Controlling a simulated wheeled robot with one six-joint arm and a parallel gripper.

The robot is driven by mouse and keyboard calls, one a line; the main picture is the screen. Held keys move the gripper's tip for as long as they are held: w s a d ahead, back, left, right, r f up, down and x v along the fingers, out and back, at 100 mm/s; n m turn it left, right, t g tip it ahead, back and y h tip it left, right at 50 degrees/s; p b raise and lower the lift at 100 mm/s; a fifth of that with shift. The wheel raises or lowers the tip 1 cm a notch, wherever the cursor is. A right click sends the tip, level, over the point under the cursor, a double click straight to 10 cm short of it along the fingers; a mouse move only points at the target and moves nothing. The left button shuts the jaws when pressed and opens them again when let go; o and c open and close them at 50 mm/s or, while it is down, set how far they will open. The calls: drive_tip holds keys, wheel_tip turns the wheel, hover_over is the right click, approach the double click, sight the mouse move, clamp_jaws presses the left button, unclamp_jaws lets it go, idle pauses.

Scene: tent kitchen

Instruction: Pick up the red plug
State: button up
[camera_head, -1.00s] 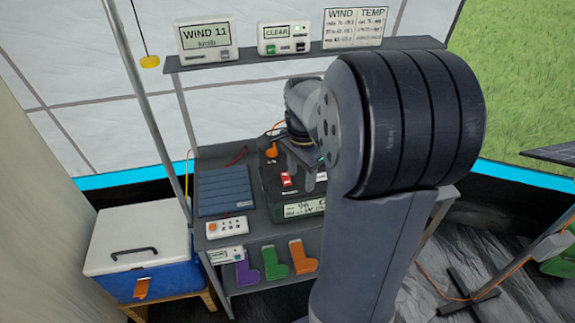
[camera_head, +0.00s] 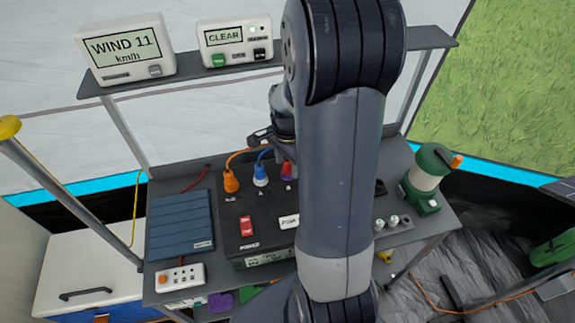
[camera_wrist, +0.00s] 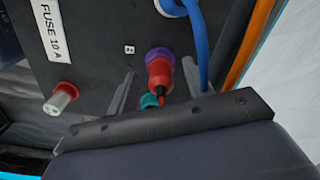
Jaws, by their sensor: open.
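The red plug (camera_wrist: 161,72) sits at a purple socket (camera_wrist: 157,53) marked B on a dark panel in the wrist view. In the head view the red plug (camera_head: 287,167) shows just left of my arm, which covers part of its surroundings. My gripper (camera_wrist: 157,82) is open, with one finger on each side of the plug. I cannot tell whether either finger touches it. In the head view only part of my gripper (camera_head: 264,138) shows, and its fingertips are hidden.
A blue plug (camera_head: 260,175) and an orange plug (camera_head: 231,181) stand left of the red one. A blue cable (camera_wrist: 200,45) runs close beside the right finger. A red-based fuse (camera_wrist: 61,98) stands left. A green lantern (camera_head: 427,178) stands right on the table.

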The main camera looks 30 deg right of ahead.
drive_tip(key=shift+c, duration=0.2)
drive_tip(key=c, duration=1)
drive_tip(key=shift+r, duration=0.1)
